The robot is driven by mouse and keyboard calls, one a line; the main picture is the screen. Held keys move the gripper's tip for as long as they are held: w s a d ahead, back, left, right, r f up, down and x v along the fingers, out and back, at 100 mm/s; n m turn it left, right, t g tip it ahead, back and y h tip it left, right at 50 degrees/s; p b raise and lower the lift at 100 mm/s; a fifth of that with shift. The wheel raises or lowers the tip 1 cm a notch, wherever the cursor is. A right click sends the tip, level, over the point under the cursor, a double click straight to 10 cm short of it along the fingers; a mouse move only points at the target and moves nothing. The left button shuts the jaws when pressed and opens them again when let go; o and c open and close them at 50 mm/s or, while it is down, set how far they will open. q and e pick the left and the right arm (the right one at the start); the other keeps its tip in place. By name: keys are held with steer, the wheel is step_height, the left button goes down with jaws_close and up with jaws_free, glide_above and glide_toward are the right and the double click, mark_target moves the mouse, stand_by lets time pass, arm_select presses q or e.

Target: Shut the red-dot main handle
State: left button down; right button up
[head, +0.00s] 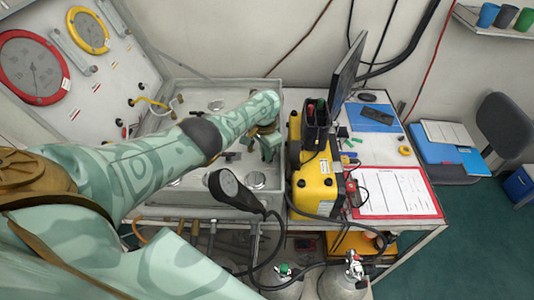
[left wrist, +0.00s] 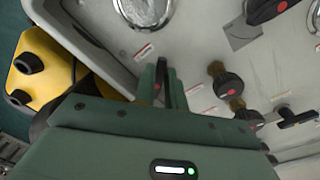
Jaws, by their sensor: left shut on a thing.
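My left gripper (head: 266,146) reaches over the right end of the grey panel (head: 200,198), beside the yellow machine. In the left wrist view, the green fingers of my left gripper (left wrist: 164,84) are shut on a black handle (left wrist: 162,70), which stands up between them. A small red dot shows on the handle, low between the fingers. The handle's base is hidden behind the gripper. In the head view the gripper and arm cover the handle. My right gripper is not in view.
The yellow machine (head: 316,182) stands close to the right of my left gripper. A round gauge on a black cable (head: 236,190) is in front. Gas cylinders (head: 345,279) stand below the front edge. A monitor (head: 347,72) and red-edged sheet (head: 396,192) are farther right.

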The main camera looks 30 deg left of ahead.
arm_select(q)
steer(key=m, duration=0.3)
steer(key=m+b, duration=0.1)
steer(key=shift+w+a, duration=0.25)
steer(key=shift+w+a+m+b, duration=0.1)
steer(key=shift+m+b, duration=0.15)
steer(key=shift+m, duration=0.65)
steer(key=shift+w+a+m+b, duration=0.1)
steer(key=shift+m+b, duration=0.15)
steer(key=shift+m, duration=0.65)
steer(key=c, duration=1.5)
jaws_free()
steer(key=shift+o, duration=0.2)
step_height(320, 180, up, 16)
steer(key=p, duration=0.9)
steer(key=shift+w+a+r, duration=0.15)
steer(key=shift+w, duration=0.25)
